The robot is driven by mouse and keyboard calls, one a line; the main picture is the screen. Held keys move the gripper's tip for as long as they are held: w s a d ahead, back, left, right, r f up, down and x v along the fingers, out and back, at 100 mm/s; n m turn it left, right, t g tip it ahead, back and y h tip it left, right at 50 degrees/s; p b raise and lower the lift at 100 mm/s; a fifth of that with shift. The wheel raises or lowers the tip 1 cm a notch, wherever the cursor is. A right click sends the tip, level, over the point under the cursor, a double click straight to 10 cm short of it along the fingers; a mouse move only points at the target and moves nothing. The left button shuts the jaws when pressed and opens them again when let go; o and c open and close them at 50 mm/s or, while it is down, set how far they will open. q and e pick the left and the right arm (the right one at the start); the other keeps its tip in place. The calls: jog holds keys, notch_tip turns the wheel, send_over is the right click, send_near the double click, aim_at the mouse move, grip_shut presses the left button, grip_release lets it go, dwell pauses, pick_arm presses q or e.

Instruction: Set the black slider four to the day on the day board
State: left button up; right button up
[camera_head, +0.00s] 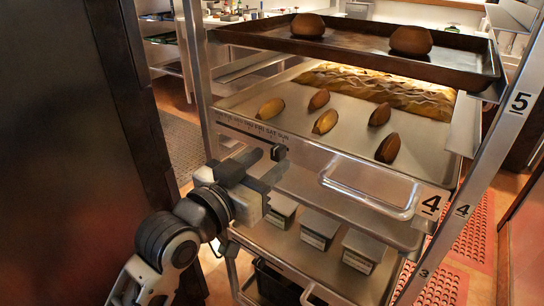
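The day board (248,127) is a strip of small day lettering along the front edge of the rack level marked 4. The letters at its right end look like SAT and SUN; the left ones are too small to read surely. A small black block, which looks like black slider four (279,152), sits at the right end just below the lettering. My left gripper (270,165) is directly in front of it, its dark fingers pointing right and beside the block. Whether the fingers touch or grip the block cannot be told. My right gripper is out of view.
A dark tray (360,52) with two brown buns is above. Several oval rolls lie on the level-4 tray (345,143). A clear-lidded tray (370,190) juts out right of my gripper. Metal boxes (319,229) stand below. Rack posts (480,165) flank the shelves.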

aim_at(249, 136)
pick_arm(q)
jog(key=shift+x, duration=1.2)
grip_shut()
jog(key=w+a, duration=0.1)
jog(key=a, duration=0.1)
jog(key=w+a, duration=0.3)
jog(key=a, duration=0.1)
jog(key=shift+w+a+f, duration=0.1)
jog(key=shift+w+a, duration=0.1)
jog(key=shift+w, duration=0.15)
grip_release()
jog(key=shift+s, duration=0.1)
